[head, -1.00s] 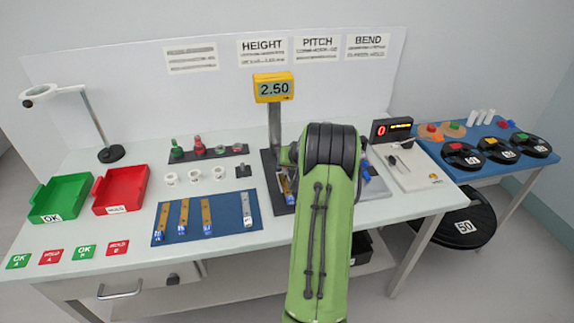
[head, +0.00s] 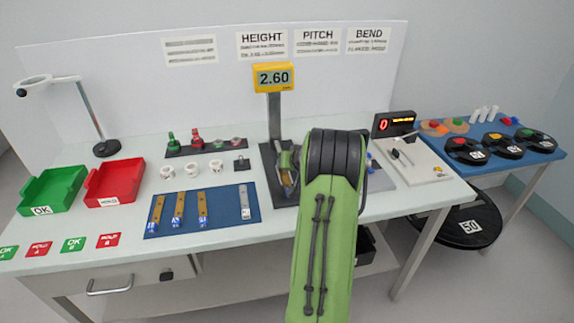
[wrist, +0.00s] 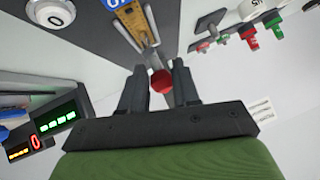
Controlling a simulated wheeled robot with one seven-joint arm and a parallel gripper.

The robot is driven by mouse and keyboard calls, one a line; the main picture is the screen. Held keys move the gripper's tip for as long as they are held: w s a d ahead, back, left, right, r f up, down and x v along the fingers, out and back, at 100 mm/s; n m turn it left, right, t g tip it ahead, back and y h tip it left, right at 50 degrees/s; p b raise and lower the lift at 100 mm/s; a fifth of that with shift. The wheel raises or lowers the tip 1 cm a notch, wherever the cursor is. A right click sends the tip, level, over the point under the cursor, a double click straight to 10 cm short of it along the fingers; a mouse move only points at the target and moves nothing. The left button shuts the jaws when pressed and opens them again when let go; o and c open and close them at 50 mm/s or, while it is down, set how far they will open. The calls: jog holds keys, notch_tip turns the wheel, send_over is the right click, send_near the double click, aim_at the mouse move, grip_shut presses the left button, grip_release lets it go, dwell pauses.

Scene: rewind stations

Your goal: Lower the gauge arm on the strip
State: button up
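The height gauge (head: 274,106) stands on the bench, with a yellow display (head: 273,78) reading 2.60. In the wrist view, the red knob (wrist: 161,82) sits between the two dark fingers of my gripper (wrist: 160,80). The fingers flank it closely on both sides with no clear gap, so my gripper looks shut on it. A brass strip with a blue end (wrist: 125,20) lies beyond the knob under the gauge. In the head view my green forearm hides the gripper and knob. Whether the gauge tip touches the strip is hard to see.
A blue mat (head: 218,218) with several strips lies to the left. Red (head: 113,186) and green (head: 50,192) trays are farther left. A counter box (head: 394,124) and pale board (head: 418,165) are to the right.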

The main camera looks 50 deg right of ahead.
jog(key=o, duration=0.5)
jog(key=shift+s+f, duration=0.4)
jog(key=shift+f, duration=0.45)
jog(key=shift+c, duration=0.2)
jog(key=shift+w+d, duration=0.1)
jog(key=shift+d, duration=0.1)
jog(key=shift+a+r, duration=0.1)
jog(key=shift+r, duration=0.1)
jog(key=shift+a+r, duration=0.1)
jog(key=shift+r, duration=0.2)
jog(key=p+v, duration=0.2)
jog(key=v, duration=1.3)
